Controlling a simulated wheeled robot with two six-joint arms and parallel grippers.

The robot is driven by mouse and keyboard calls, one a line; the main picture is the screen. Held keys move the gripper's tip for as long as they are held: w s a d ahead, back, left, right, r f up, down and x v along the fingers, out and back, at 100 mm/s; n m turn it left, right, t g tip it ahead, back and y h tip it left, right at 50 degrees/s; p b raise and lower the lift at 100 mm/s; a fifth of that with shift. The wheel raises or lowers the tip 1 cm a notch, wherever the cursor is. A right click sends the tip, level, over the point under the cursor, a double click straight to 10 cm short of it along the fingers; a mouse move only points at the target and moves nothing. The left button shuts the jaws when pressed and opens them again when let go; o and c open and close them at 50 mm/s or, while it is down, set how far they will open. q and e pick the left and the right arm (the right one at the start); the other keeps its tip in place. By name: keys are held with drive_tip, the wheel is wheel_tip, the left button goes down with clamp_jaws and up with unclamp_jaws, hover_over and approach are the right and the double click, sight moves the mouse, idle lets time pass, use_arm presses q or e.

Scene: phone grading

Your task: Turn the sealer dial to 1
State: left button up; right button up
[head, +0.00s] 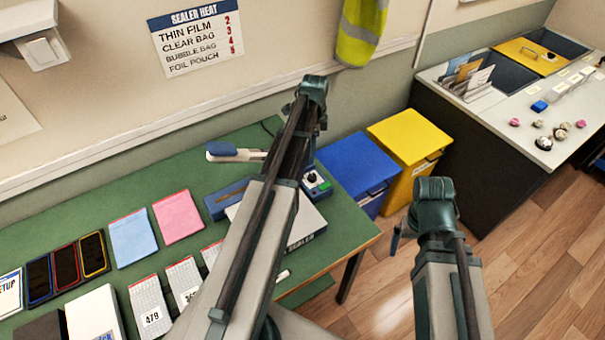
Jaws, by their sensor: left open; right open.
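The sealer (230,197) sits on the green bench, with a blue body and a raised blue-tipped lever (222,149). Its control box with the round dial (311,177) is at the right end, beside my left arm. The dial's number marks are too small to read. My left arm crosses in front of the sealer, and its gripper is mostly hidden behind the arm, close above the dial; I cannot tell whether it touches. My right gripper (397,238) is largely hidden behind its arm, over the floor right of the bench, open and apart from the sealer.
A sealer heat sign (196,38) hangs on the wall. Phones, pouches and cards lie on the bench (110,190) at left. Blue (355,165) and yellow (410,137) bins stand right of the bench. A grey-topped counter (520,110) is beyond them.

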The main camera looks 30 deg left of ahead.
sight(312, 176)
use_arm(q)
wheel_tip(312, 176, down, 14)
drive_tip(key=b, duration=1.3)
drive_tip(key=shift+r+b, duration=0.1)
drive_tip(key=shift+b, duration=0.25)
drive_tip(key=shift+c, duration=0.2)
clamp_jaws()
